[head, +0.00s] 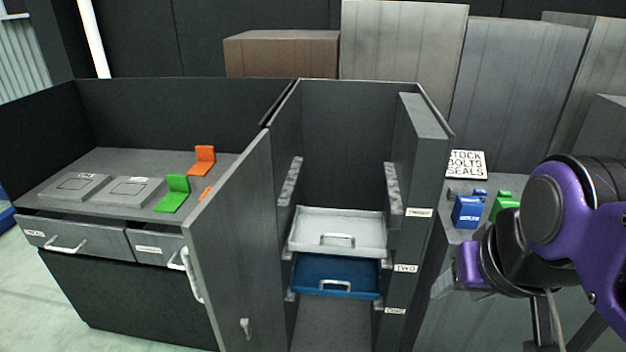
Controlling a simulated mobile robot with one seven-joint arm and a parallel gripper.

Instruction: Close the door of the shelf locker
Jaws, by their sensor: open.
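The shelf locker (440,118) stands open in the middle of the head view. Its grey door (232,235) is swung out toward me on the left side. My gripper (445,284) is at the right, in front of the locker's right side, apart from the door. Its fingers are small and partly hidden; it looks open and empty.
A workbench (120,215) with drawers, orange bracket (203,160) and green bracket (174,193) stands left, close behind the door. Blue parts (468,211) and green parts (505,205) sit on the right surface near a sign (466,164). Pale floor (45,310) shows at lower left.

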